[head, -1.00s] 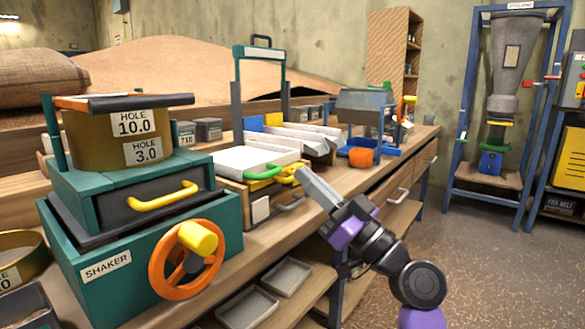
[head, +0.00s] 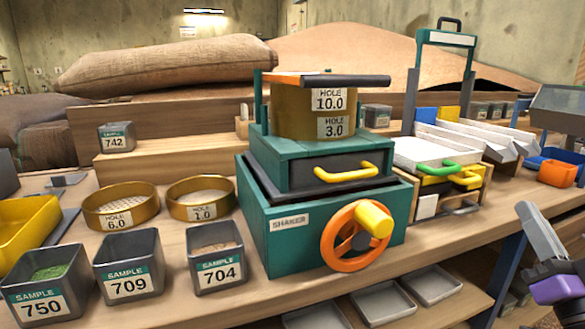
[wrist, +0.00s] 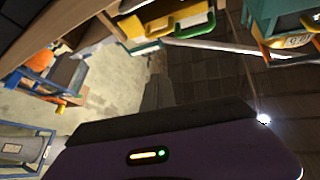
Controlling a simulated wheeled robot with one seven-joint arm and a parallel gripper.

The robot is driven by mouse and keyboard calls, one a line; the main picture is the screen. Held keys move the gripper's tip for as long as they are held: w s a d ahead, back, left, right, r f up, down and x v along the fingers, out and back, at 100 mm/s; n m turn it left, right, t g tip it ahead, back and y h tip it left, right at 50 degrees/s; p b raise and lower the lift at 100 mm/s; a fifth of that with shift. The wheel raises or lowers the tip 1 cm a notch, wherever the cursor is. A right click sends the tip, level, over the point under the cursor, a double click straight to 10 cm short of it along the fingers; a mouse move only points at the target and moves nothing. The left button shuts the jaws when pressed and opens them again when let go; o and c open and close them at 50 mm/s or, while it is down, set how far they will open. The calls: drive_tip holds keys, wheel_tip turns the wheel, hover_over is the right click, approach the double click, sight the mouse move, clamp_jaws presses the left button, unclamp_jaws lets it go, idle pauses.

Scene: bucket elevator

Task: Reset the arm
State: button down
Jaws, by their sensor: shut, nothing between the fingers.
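My gripper (head: 540,232) shows at the right edge of the head view, in front of the bench and to the right of the shaker. Its grey fingers are shut with nothing between them and point up and to the left. A purple part of my wrist is below the fingers. The rest of my arm is cut off by the frame edge.
The teal shaker (head: 335,225) with its orange wheel (head: 352,255) stands on the bench. The white tray rig (head: 440,152) is behind my gripper to the left. Sample boxes (head: 128,265) and sieves (head: 120,205) stand at left. Grey trays (head: 432,283) lie on the shelf below.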

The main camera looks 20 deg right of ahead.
drive_tip(key=s+a+f+m+g+h, duration=0.1)
drive_tip(key=s+a+f+g, duration=0.15)
drive_tip(key=a+f, duration=0.4)
drive_tip(key=s+a+f+g, duration=0.1)
drive_tip(key=s+a+f, duration=0.2)
drive_tip(key=f, duration=0.7)
drive_tip(key=s+a+f+n+g+y, duration=0.2)
drive_tip(key=s+a+f+n+y, duration=0.3)
drive_tip(key=s+a, duration=0.5)
drive_tip(key=s+a+f+n+g+y, duration=0.2)
drive_tip(key=s+a+f+n+y, duration=0.1)
drive_tip(key=s+a+f, duration=0.6)
wheel_tip(320, 180, up, 32)
drive_tip(key=p, duration=3.1)
drive_tip(key=shift+s+a+r, duration=0.15)
drive_tip(key=shift+a+r, duration=0.05)
drive_tip(key=shift+a, duration=0.1)
